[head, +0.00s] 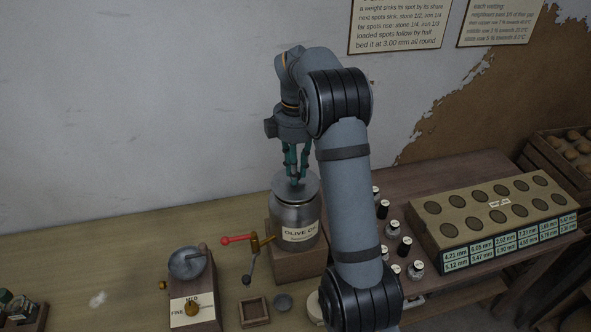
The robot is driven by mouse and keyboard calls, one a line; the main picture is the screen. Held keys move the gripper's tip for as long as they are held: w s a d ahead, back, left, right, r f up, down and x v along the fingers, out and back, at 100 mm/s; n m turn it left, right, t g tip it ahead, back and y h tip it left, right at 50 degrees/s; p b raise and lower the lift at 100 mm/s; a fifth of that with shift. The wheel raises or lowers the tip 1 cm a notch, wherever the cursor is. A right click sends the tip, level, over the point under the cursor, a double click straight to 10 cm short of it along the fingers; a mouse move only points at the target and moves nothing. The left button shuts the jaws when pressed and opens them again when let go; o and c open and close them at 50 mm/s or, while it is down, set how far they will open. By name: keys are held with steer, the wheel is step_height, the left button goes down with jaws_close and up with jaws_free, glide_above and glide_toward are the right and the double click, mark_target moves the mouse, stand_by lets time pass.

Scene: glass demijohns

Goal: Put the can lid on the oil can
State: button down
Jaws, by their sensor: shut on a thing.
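The oil can (297,222) is a grey metal can labelled "OLIVE OIL", upright on a wooden block (300,265). The round grey can lid (309,188) is at the can's top, over its mouth. My gripper (296,181) points down from above, its green fingers shut on the can lid near its middle. The fingers hide part of the lid's top. I cannot tell whether the lid rests fully on the rim or is slightly above it.
A red-handled tap (238,239) sticks out at the can's left. A grinder-like device (188,262) stands further left. Several small bottles (404,246) and a box with round holes (490,208) are at right. The table's left part is mostly clear.

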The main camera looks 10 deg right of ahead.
steer(key=shift+f, duration=0.85)
stand_by(1.6)
steer(key=c, duration=1.5)
jaws_free()
steer(key=shift+o, duration=1)
steer(key=shift+o, duration=0.7)
step_height(320, 180, up, 5)
steer(key=p, duration=0.4)
steer(key=shift+f, duration=0.1)
steer(key=shift+r, duration=1.1)
